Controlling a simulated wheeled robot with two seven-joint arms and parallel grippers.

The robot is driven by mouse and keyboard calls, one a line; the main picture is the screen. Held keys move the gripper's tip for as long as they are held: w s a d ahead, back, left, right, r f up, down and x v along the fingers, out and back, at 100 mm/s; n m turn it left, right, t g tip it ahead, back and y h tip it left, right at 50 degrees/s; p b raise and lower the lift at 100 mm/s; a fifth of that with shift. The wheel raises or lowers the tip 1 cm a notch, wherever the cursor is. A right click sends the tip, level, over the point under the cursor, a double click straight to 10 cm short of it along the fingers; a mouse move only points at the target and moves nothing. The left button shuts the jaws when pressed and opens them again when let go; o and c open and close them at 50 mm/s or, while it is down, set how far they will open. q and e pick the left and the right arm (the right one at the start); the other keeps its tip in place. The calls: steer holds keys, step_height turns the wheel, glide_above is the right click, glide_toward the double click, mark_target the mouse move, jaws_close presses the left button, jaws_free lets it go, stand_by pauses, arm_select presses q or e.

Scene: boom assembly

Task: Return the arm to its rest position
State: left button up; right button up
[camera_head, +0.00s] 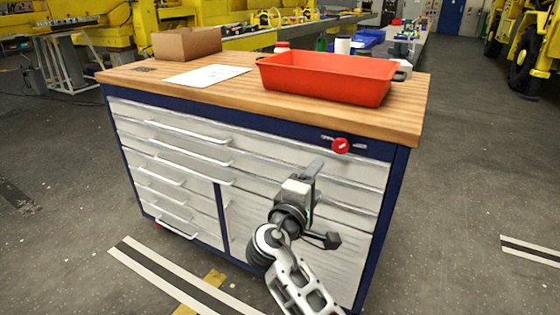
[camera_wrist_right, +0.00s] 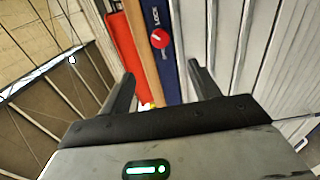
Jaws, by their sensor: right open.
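My right arm (camera_head: 300,285) comes up from the bottom of the head view. Its gripper (camera_head: 314,168) points up in front of the drawer fronts of a workbench cabinet, below the tabletop edge. In the right wrist view the two dark fingers of this gripper (camera_wrist_right: 161,75) stand apart with nothing between them. A red knob (camera_head: 340,146) on the cabinet's blue upper rail is a little above and right of the gripper; it also shows beyond the fingertips in the wrist view (camera_wrist_right: 159,38). My left gripper is not in view.
The wooden tabletop (camera_head: 225,93) carries a red bin (camera_head: 325,78), a white sheet (camera_head: 207,75) and a cardboard box (camera_head: 187,43). The drawers (camera_head: 170,135) are closed, with protruding handles. The grey floor (camera_head: 470,190) right of the cabinet is clear. Yellow machinery stands behind.

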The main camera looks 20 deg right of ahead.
steer(key=s+a+f+y, duration=0.3)
steer(key=s+f+y, duration=0.15)
steer(key=f, duration=0.45)
steer(key=s+a+f+y, duration=0.3)
steer(key=s+f+y, duration=0.15)
steer(key=f, duration=0.45)
steer(key=s+a+f+m+y, duration=0.1)
steer(key=s+a+m+y, duration=0.2)
steer(key=s, duration=0.3)
steer(key=s+a+f+m+g+y, duration=0.1)
steer(key=s+a+m+y, duration=0.2)
steer(key=s+y, duration=0.2)
steer(key=shift+s+a, duration=0.4)
steer(key=shift+s, duration=0.85)
steer(key=shift+f, duration=0.1)
